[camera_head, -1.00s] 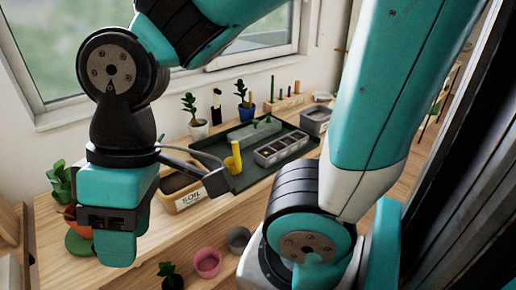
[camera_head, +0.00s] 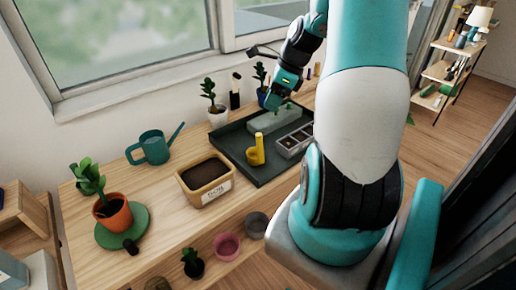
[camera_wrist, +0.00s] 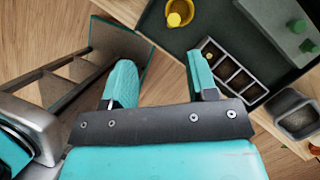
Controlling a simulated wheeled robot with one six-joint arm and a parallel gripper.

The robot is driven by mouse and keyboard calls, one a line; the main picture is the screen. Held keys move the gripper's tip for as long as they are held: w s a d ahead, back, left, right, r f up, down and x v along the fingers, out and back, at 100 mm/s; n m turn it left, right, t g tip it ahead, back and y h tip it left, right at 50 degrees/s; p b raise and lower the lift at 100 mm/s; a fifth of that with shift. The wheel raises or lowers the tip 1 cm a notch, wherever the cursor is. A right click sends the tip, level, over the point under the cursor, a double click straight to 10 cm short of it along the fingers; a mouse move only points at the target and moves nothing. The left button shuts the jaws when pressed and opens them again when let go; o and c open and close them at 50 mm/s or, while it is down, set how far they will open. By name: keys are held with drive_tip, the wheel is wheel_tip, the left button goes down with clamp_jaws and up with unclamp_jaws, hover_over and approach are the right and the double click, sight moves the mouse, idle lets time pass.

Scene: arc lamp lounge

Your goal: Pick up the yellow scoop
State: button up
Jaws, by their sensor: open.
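The yellow scoop (camera_head: 256,151) sits on the dark green tray (camera_head: 228,142), its handle pointing up.
A grey seed tray with compartments (camera_head: 293,142) and a grey-green block (camera_head: 272,125) share the tray with the scoop. A soil box (camera_head: 204,183), a watering can (camera_head: 152,149) and potted plants stand on the bench (camera_head: 160,215). Bare wood lies left of the tray.

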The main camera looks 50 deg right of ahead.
drive_tip(key=s+d+f+m, duration=0.1)
drive_tip(key=d+m, duration=0.1)
drive_tip(key=d, duration=0.1)
drive_tip(key=p, duration=0.1)
approach(259, 142)
wheel_tip(259, 142, down, 5)
drive_tip(key=w, duration=0.2)
drive_tip(key=shift+p+x, duration=1)
drive_tip(key=shift+x, duration=1.75)
drive_tip(key=shift+a+r, duration=0.1)
drive_tip(key=shift+a, duration=0.05)
clamp_jaws()
